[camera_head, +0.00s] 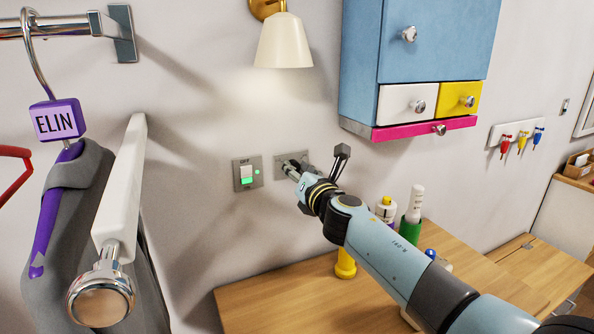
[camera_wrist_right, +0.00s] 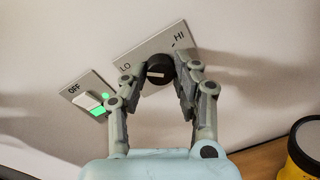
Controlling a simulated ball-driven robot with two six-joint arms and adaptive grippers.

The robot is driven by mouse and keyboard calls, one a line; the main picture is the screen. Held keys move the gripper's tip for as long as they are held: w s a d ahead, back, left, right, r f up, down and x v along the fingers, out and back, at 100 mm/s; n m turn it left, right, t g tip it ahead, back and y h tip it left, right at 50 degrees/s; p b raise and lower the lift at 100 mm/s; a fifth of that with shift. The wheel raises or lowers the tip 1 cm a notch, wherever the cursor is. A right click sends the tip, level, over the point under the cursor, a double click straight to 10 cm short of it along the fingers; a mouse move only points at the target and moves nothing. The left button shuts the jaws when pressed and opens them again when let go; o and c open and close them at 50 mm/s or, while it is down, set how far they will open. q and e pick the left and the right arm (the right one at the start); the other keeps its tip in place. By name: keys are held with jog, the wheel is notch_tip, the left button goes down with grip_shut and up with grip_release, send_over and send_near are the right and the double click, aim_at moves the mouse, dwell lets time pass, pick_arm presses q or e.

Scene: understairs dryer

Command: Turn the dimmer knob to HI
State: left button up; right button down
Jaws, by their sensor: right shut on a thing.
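The dimmer knob (camera_wrist_right: 158,66) is black and round with a white pointer line, on a grey wall plate (camera_wrist_right: 140,53) marked LO at left and HI at upper right. Its pointer lies nearly level, with one end towards the LO side. My right gripper (camera_wrist_right: 160,82) has its two fingers around the knob, one on each side, shut on it. In the head view the right gripper (camera_head: 292,170) reaches the plate (camera_head: 280,158) and hides most of the knob. My left gripper is not in view.
A switch marked OFF with green light (camera_head: 247,174) sits just left of the plate. A wooden table (camera_head: 270,303) below holds a yellow item (camera_head: 345,264) and bottles. A blue cabinet (camera_head: 430,45) hangs at upper right. A hanger with grey clothing (camera_head: 75,220) is at left.

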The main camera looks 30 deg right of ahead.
jog(key=m+p, duration=0.1)
jog(key=m, duration=0.9)
jog(key=m+y+p, duration=0.1)
jog(key=m+p, duration=0.1)
jog(key=m, duration=0.9)
jog(key=shift+d+r+g, duration=0.1)
jog(key=shift+d+g, duration=0.05)
jog(key=shift+g, duration=0.15)
dwell(0.4)
jog(key=c, duration=1)
grip_release()
jog(key=shift+w, duration=0.1)
jog(key=s, duration=1.2)
jog(key=shift+a+r, duration=0.2)
jog(key=shift+r, duration=0.05)
